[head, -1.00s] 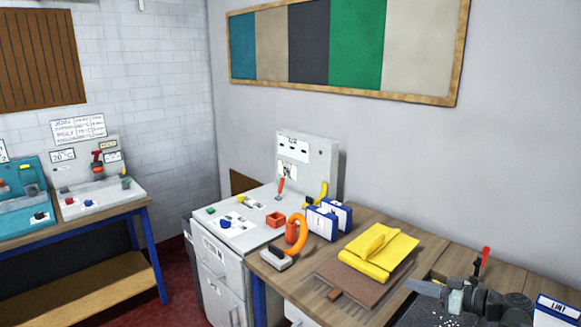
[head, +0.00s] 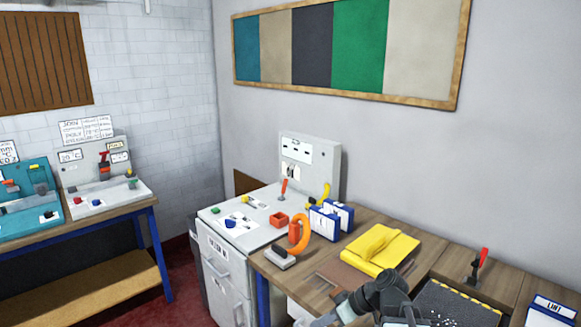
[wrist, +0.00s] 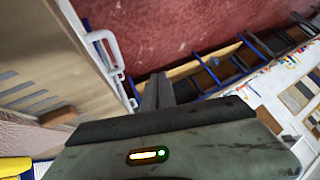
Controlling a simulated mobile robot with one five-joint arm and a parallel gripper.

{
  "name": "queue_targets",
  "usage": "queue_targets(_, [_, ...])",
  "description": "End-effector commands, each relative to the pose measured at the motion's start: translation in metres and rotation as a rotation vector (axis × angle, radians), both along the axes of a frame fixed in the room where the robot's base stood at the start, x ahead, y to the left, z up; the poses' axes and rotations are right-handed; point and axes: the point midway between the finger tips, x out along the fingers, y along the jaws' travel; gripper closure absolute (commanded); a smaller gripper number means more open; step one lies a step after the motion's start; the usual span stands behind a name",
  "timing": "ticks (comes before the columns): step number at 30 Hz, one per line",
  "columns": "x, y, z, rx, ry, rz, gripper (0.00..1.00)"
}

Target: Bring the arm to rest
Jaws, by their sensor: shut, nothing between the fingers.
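My gripper (wrist: 158,90) shows in the wrist view with its dark fingers together and nothing between them. It points out over the red floor (wrist: 190,35), apart from any object. In the head view my arm is folded low at the bottom edge, in front of the workbench (head: 435,255). The fingertips cannot be made out there.
A yellow folded cloth (head: 375,250), a brown brush-like piece (head: 345,275) and an orange-handled tool (head: 290,250) lie on the bench. Blue-and-white boxes (head: 325,220) stand behind. A dark speckled tray (head: 455,305) lies right of my arm.

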Motion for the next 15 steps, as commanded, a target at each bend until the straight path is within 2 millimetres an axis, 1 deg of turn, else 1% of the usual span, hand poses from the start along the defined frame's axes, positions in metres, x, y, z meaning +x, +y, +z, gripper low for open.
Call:
queue_targets(1, [-0.014,0.013,-0.015,-0.106,0.086,-0.013,1.00])
queue_targets(2, [-0.021,0.013,-0.025,-0.177,0.139,-0.044,1.00])
queue_targets(3, [-0.028,0.008,-0.037,-0.273,0.203,-0.100,1.00])
queue_targets(5, [-0.036,-0.009,-0.051,-0.409,0.285,-0.218,1.00])
queue_targets(6, [-0.039,-0.028,-0.058,-0.490,0.330,-0.320,1.00])
queue_targets(9, [-0.043,-0.071,-0.065,-0.627,0.409,-0.567,1.00])
queue_targets(10, [-0.044,-0.079,-0.065,-0.652,0.425,-0.628,1.00])
queue_targets(12, [-0.044,-0.090,-0.066,-0.674,0.456,-0.741,1.00])
queue_targets(13, [-0.044,-0.091,-0.066,-0.672,0.467,-0.773,1.00])
queue_targets(15, [-0.044,-0.086,-0.066,-0.661,0.486,-0.816,1.00])
